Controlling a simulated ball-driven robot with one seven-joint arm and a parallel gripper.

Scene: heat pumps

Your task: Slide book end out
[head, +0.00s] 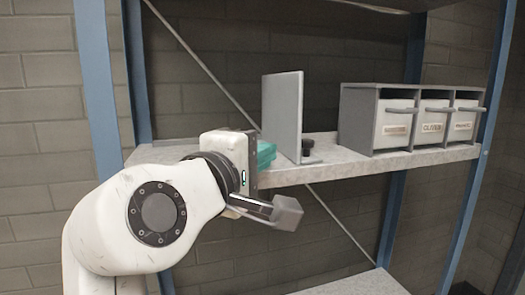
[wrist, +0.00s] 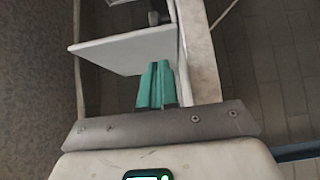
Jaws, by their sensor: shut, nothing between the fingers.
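The book end (head: 283,115) is a grey upright plate standing on the shelf, with a foot and a dark knob (head: 308,146) on its right side. It also shows in the wrist view as a pale plate (wrist: 125,52) ahead of the fingers. My gripper (head: 270,152) has teal fingers and is at the shelf's front left, just left of the plate.
The grey shelf (head: 345,163) runs right from my gripper. A grey rack with several labelled white drawers (head: 394,121) stands at its right end. Blue posts (head: 98,100) flank the shelf, and a diagonal brace (head: 190,50) crosses behind. A lower shelf (head: 355,284) shows below.

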